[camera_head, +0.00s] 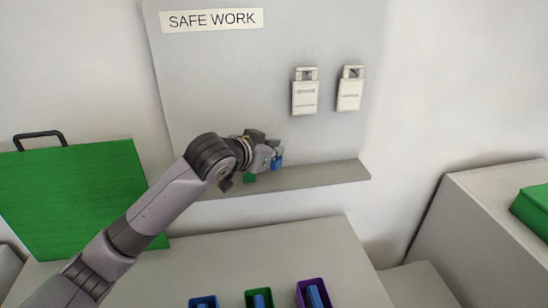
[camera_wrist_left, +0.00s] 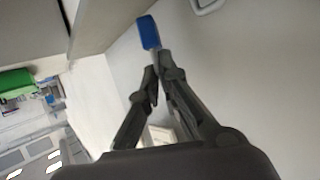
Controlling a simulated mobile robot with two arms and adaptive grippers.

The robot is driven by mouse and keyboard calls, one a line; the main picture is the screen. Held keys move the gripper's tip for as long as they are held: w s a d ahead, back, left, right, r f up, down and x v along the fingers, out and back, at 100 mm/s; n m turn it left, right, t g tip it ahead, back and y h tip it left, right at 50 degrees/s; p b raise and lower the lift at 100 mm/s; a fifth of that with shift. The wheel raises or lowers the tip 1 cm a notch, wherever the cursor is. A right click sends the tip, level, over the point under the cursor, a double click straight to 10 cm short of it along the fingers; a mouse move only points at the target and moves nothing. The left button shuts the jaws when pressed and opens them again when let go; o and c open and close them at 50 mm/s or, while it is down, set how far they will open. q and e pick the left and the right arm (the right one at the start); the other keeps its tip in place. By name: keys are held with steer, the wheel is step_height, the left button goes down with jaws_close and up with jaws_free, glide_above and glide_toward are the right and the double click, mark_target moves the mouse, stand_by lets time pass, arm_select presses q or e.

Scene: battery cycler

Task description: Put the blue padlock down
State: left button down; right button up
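The blue padlock (camera_head: 277,161) is at the tip of my left gripper (camera_head: 268,155), just above the grey shelf (camera_head: 325,176) of the SAFE WORK board. In the left wrist view, the fingertips (camera_wrist_left: 155,74) are closed together on the thin shackle of the blue padlock (camera_wrist_left: 148,32), whose body points away from them. I cannot tell whether the padlock touches the shelf. My right gripper is not in view.
A small green object (camera_head: 249,178) is at the shelf beneath my wrist. Two white boxes (camera_head: 305,92) (camera_head: 350,89) hang on the board. Blue, green and purple bins (camera_head: 313,292) stand on the table below. The shelf's right part is clear.

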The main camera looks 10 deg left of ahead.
arm_select(q)
step_height(320, 180, down, 3)
steer(key=shift+r, duration=0.1)
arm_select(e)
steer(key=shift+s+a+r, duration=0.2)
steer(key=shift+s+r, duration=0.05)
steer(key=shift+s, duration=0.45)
arm_select(q)
steer(key=c, duration=1.8)
jaws_free()
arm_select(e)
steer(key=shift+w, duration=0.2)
arm_select(q)
steer(key=shift+s, duration=0.1)
steer(key=shift+s+a+r, duration=0.15)
steer(key=shift+s, duration=0.15)
steer(key=b+v, duration=0.2)
steer(key=v, duration=0.9)
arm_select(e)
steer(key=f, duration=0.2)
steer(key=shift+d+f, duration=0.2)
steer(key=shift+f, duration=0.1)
